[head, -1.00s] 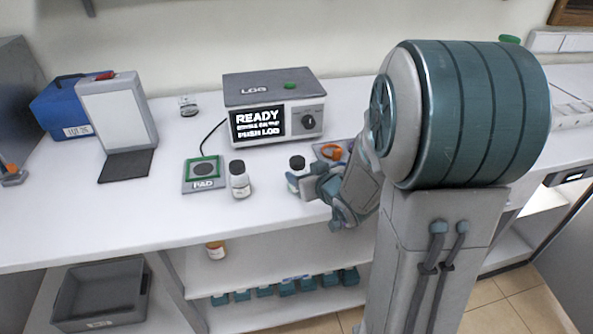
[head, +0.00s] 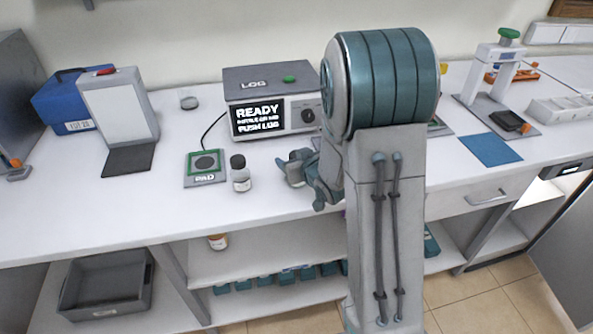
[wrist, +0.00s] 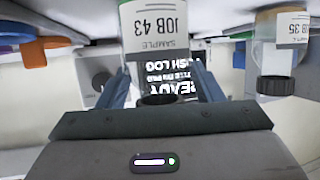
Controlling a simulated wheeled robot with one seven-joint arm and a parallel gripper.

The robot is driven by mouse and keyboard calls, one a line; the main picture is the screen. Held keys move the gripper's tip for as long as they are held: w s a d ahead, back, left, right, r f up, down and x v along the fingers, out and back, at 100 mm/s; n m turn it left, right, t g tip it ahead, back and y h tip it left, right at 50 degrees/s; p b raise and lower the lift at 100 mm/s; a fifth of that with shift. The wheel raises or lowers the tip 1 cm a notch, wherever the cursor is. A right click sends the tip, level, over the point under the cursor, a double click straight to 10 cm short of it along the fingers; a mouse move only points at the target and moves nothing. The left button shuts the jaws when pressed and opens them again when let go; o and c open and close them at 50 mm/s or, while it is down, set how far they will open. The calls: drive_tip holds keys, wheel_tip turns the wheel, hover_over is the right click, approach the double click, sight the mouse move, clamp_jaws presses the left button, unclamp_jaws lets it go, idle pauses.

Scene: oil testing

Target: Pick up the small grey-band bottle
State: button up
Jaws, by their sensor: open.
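In the wrist view, which is upside down, a clear bottle (wrist: 155,25) marked JOB 43 stands in front of my gripper (wrist: 162,90). Its label has a grey strip along one edge. The two blue-grey fingers are apart, one on each side of its dark cap (wrist: 160,98); I see no clear grip. In the head view my gripper (head: 296,168) is low over the counter before the logger, and this bottle is hidden there. Another bottle (wrist: 273,60), marked JOB 35, is at the wrist view's right. A dark-capped bottle (head: 240,178) stands beside the pad in the head view.
The logger box (head: 268,90) reads READY and stands behind my gripper. The pad (head: 205,167) is empty, to the left. A grey bin (head: 107,285) and an orange-banded bottle (head: 218,242) are below the counter. The counter's front left is clear.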

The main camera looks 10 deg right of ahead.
drive_tip(key=c, duration=1)
drive_tip(key=shift+c, duration=0.3)
drive_tip(key=shift+r, duration=0.85)
wheel_tip(320, 180, up, 3)
drive_tip(key=shift+f, duration=0.1)
drive_tip(key=w+d+r+p, duration=0.1)
drive_tip(key=w+d+r, duration=0.45)
drive_tip(key=d, duration=0.45)
wheel_tip(320, 180, up, 13)
drive_tip(key=p, duration=1.3)
drive_tip(key=shift+s+d, duration=0.3)
